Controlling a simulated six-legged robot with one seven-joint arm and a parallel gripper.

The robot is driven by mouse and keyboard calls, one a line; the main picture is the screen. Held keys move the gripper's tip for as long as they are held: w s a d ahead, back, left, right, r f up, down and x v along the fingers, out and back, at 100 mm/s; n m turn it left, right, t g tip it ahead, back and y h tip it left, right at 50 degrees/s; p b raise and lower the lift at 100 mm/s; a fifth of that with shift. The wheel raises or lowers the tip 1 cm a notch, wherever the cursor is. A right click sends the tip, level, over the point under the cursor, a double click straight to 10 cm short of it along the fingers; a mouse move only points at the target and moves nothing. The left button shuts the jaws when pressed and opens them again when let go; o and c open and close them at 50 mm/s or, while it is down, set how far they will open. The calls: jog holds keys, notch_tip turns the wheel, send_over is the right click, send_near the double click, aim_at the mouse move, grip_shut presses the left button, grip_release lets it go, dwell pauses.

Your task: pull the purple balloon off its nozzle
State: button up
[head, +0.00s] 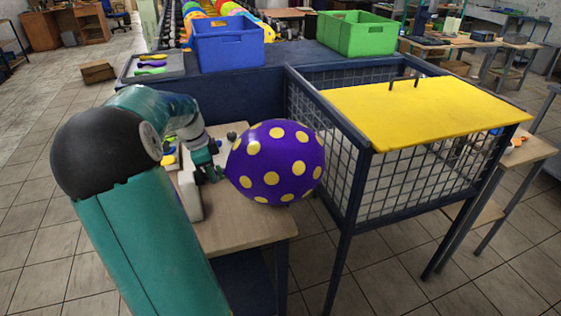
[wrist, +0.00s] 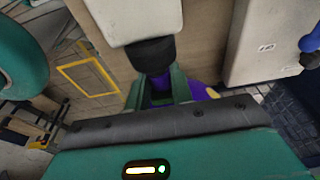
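The purple balloon (head: 275,162) with yellow dots is inflated and hangs at the right edge of the wooden table. In the wrist view a bit of the purple balloon (wrist: 200,91) shows beyond the right finger. A black nozzle (wrist: 150,56) sticks out of a white machine body (wrist: 128,20). My gripper (head: 212,173) is at the balloon's left end. In the wrist view my gripper (wrist: 160,90) has its green fingers on either side of the balloon's neck, just by the nozzle, with purple between them. Whether they press on the neck is unclear.
A blue-framed mesh cage with a yellow lid (head: 415,105) stands right of the balloon. Blue (head: 227,43) and green (head: 356,33) crates sit behind. The wooden table (head: 240,225) has a bare front part. Open tiled floor lies around.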

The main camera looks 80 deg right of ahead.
jog(key=shift+s+d, duration=0.15)
jog(key=shift+s, duration=0.15)
jog(key=shift+c, duration=0.2)
dwell(0.4)
jog(key=shift+s+d, duration=0.15)
jog(key=shift+s, duration=0.15)
jog(key=shift+r, duration=0.1)
notch_tip(320, 180, up, 17)
dwell(1.3)
